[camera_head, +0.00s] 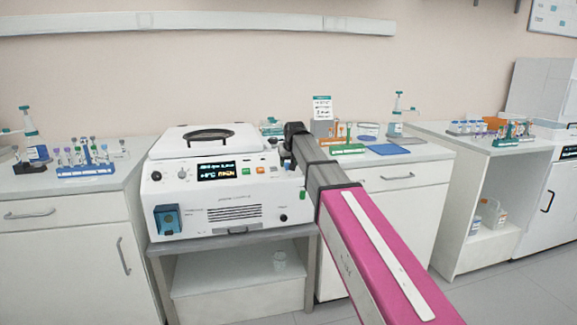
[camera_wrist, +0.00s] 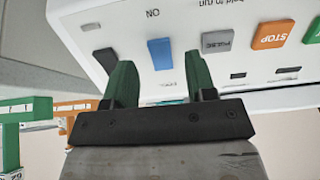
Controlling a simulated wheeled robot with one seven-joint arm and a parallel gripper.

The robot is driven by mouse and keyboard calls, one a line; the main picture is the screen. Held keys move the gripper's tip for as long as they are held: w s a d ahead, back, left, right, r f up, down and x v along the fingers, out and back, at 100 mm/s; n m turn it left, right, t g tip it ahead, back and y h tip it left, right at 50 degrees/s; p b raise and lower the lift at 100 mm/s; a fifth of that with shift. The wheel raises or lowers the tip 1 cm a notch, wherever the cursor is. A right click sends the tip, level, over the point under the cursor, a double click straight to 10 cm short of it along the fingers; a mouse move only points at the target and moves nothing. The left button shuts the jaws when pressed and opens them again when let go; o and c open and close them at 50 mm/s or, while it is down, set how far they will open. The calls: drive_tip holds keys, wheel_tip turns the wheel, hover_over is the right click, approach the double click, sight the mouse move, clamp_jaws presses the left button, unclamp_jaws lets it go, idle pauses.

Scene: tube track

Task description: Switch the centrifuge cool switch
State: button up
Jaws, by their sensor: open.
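The white centrifuge (camera_head: 222,210) stands on a low grey stand, its lid closed and its display lit. In the wrist view its panel appears upside down, with a blue switch (camera_wrist: 160,53), a black switch (camera_wrist: 104,58), a grey PULSE button (camera_wrist: 218,42) and an orange STOP button (camera_wrist: 273,34). An "ON" mark shows near the blue switch; the small label on its other side is unreadable. My gripper (camera_wrist: 158,62) is open and empty, its green fingers on either side of the blue switch in the picture. Contact cannot be told.
A blue rack of tubes (camera_head: 86,171) stands on the left counter. In the wrist view a green rack (camera_wrist: 12,150) and orange piece show at the left.

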drive_tip(key=v, duration=0.8)
drive_tip(key=shift+s+r, duration=0.2)
drive_tip(key=shift+r, duration=0.1)
drive_tip(key=s+d+f+g, duration=0.1)
drive_tip(key=s+d+f, duration=0.25)
drive_tip(key=f, duration=0.35)
drive_tip(key=s+d+f, duration=0.2)
drive_tip(key=d+f, duration=0.2)
drive_tip(key=f, duration=0.4)
drive_tip(key=s+d+f+m+g, duration=0.1)
drive_tip(key=s+d+f, duration=0.4)
drive_tip(key=s+f, duration=0.3)
drive_tip(key=s+d+f+m+g+h, duration=0.1)
drive_tip(key=s+d+f+g, duration=0.1)
drive_tip(key=s+d+f, duration=0.2)
drive_tip(key=s+d+f+m+g, duration=0.1)
drive_tip(key=s+d+f, duration=0.4)
drive_tip(key=s+f, duration=0.6)
wheel_tip(320, 180, down, 3)
drive_tip(key=shift+s+d+f+g+h, duration=0.1)
drive_tip(key=shift+s+d+g+h, duration=0.2)
drive_tip(key=shift+d+g, duration=0.1)
